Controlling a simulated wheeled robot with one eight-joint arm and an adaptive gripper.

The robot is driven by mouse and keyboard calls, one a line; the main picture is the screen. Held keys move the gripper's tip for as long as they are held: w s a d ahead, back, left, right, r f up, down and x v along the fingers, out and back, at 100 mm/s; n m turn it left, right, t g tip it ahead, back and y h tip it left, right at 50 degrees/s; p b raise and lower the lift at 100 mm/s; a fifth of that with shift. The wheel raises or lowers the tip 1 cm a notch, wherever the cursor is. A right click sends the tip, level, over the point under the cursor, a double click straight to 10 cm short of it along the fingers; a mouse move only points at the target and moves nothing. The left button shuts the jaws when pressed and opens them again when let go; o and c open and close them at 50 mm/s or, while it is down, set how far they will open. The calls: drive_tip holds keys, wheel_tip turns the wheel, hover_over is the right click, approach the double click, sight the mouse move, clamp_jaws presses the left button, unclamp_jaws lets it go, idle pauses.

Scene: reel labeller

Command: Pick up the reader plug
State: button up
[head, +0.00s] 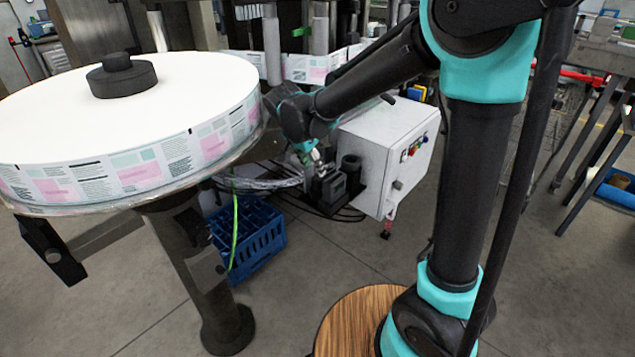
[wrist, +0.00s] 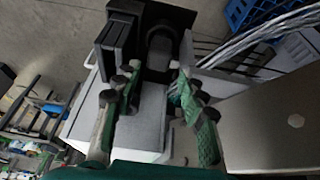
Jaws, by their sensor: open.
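My gripper (head: 318,160) points down beside the white control box in the head view. In the wrist view my gripper (wrist: 155,68) is open, its two green and black fingers apart with no object clearly held between them. Just beyond the fingertips is a dark housing (wrist: 111,45) with a rounded dark part (wrist: 160,48) beside it. The head view shows a dark grey block (head: 333,187) below the gripper and a black cylinder (head: 351,168) to its right. I cannot tell for certain which of these dark parts is the reader plug.
The white control box (head: 380,155) with coloured buttons stands close to the right of my gripper. A large label reel (head: 130,120) on a stand fills the left. A blue crate (head: 245,235) and loose cables (head: 260,183) lie nearby. Open floor (head: 320,265) lies in front.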

sight(318, 177)
drive_tip(key=x, duration=0.7)
drive_tip(key=shift+s, duration=0.1)
clamp_jaws()
